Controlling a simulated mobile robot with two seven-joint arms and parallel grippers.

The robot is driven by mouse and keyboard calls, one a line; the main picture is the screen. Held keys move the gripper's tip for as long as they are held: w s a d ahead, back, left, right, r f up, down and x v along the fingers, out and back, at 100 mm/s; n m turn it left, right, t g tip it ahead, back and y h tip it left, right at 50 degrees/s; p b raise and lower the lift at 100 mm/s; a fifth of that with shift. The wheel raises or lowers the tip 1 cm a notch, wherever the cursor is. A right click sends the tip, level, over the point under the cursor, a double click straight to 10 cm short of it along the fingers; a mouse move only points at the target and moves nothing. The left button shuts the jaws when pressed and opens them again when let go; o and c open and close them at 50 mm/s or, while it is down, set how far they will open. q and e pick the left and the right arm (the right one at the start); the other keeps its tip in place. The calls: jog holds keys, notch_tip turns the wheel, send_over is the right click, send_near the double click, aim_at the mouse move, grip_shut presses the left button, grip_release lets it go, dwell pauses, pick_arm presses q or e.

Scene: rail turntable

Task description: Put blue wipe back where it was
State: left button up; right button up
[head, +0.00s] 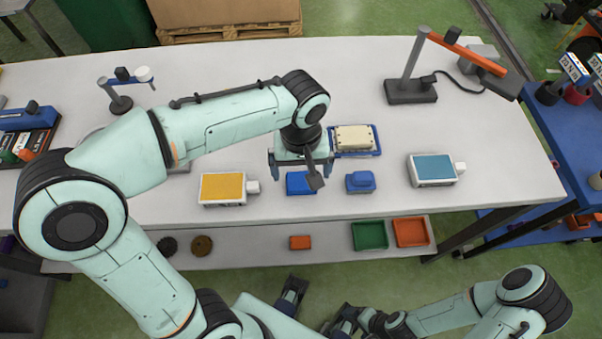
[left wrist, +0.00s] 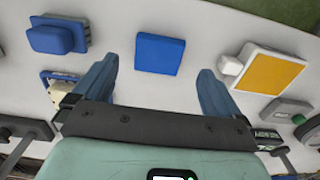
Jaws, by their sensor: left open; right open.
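A flat blue square (head: 300,183), seemingly the blue wipe, lies on the white table. In the left wrist view the blue square (left wrist: 159,54) shows between the fingertips, with a gap on both sides. My left gripper (head: 301,170) is open and empty above it. A blue block on a blue base (head: 360,182) lies just to its right; it also shows in the left wrist view (left wrist: 57,36). My right gripper (head: 319,304) is open and low in front of the table, away from these things.
A yellow-topped box (head: 222,188) stands left of the blue square, a blue-topped box (head: 433,169) further right. A blue tray with a beige block (head: 354,139) lies behind. A lamp stand (head: 410,90) is at the back right. The table (head: 520,185) is clear at the right.

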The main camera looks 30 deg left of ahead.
aim_at(301, 182)
pick_arm(q)
notch_tip(301, 182, up, 7)
jog(key=p, duration=0.1)
jog(key=shift+r, duration=0.2)
dwell(0.5)
